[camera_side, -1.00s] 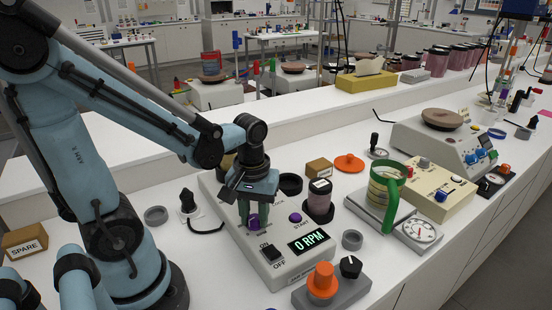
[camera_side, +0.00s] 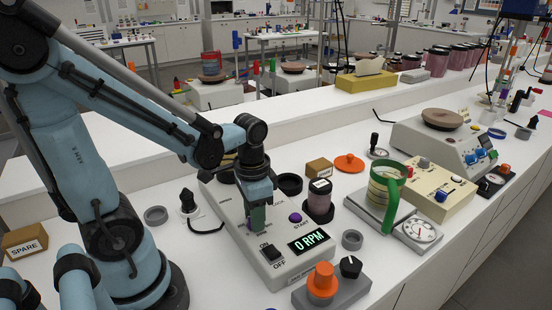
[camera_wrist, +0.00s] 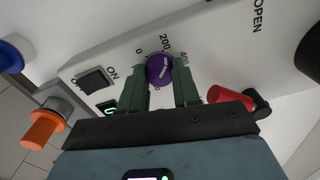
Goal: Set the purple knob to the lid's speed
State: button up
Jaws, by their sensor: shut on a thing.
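The purple knob (camera_wrist: 160,68) sits on the white machine panel (camera_side: 285,266), beside printed marks 0, 200 and 400. My gripper (camera_wrist: 161,76) is shut on it, with a green finger on either side. The knob's pale line slants up and right in the wrist view, roughly between 200 and 400. In the side view my gripper (camera_side: 256,222) mostly hides the knob. The panel's display (camera_side: 309,241) reads 0 RPM. A jar (camera_side: 318,205) of dark pink has a black lid (camera_side: 320,185) with a white label, too small to read.
A black ON/OFF switch (camera_side: 271,253) and a purple START button (camera_side: 295,218) are close to my gripper. An orange knob (camera_side: 323,281) stands in front, and a scale with a green-handled jug (camera_side: 388,186) to the right.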

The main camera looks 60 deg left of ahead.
jog(key=m, duration=0.4)
jog(key=shift+m, duration=0.3)
jog(key=m, duration=0.4)
jog(key=shift+m, duration=0.3)
jog(key=o, duration=1.1)
jog(key=shift+c, duration=0.2)
jog(key=shift+r, duration=0.15)
notch_tip(320, 180, up, 12)
